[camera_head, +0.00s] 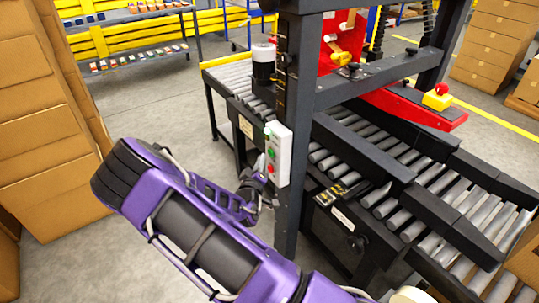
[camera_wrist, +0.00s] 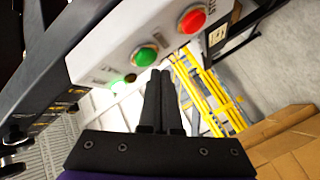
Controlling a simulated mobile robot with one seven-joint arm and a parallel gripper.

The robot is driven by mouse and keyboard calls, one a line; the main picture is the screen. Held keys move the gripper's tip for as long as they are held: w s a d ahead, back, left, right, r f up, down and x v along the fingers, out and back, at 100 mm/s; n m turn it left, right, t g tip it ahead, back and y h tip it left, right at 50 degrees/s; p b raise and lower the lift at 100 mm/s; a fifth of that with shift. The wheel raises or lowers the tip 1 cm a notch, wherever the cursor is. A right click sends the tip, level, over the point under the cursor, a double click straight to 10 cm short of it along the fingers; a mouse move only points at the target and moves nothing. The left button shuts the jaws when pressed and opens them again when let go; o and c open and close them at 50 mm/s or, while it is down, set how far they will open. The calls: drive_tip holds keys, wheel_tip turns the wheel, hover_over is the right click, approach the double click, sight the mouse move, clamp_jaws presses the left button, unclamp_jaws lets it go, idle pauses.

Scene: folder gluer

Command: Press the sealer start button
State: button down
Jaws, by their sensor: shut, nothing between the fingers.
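The sealer's control box (camera_head: 279,153) is a pale upright panel on the dark machine post. I cannot read the labels. My gripper (camera_wrist: 160,72) is shut and empty. Its fingertips appear just below and right of the green button; I cannot tell whether they touch it. In the head view my gripper (camera_head: 260,182) is beside the lower part of the box, its fingertips hard to make out.
A roller conveyor (camera_head: 440,195) runs through the sealer frame at the right. A red emergency stop on a yellow box (camera_head: 437,97) sits on the far side. Stacked cartons (camera_head: 45,120) stand at the left. Grey floor lies open behind my arm.

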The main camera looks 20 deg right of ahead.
drive_tip(key=shift+s+a+b, duration=0.15)
drive_tip(key=shift+s+a, duration=0.15)
drive_tip(key=shift+a, duration=0.65)
drive_tip(key=shift+s+a+b, duration=0.15)
drive_tip(key=shift+s+a, duration=0.15)
drive_tip(key=shift+a, duration=0.65)
drive_tip(key=shift+s+a+b, duration=0.15)
drive_tip(key=shift+s+a, duration=0.15)
drive_tip(key=shift+a, duration=0.65)
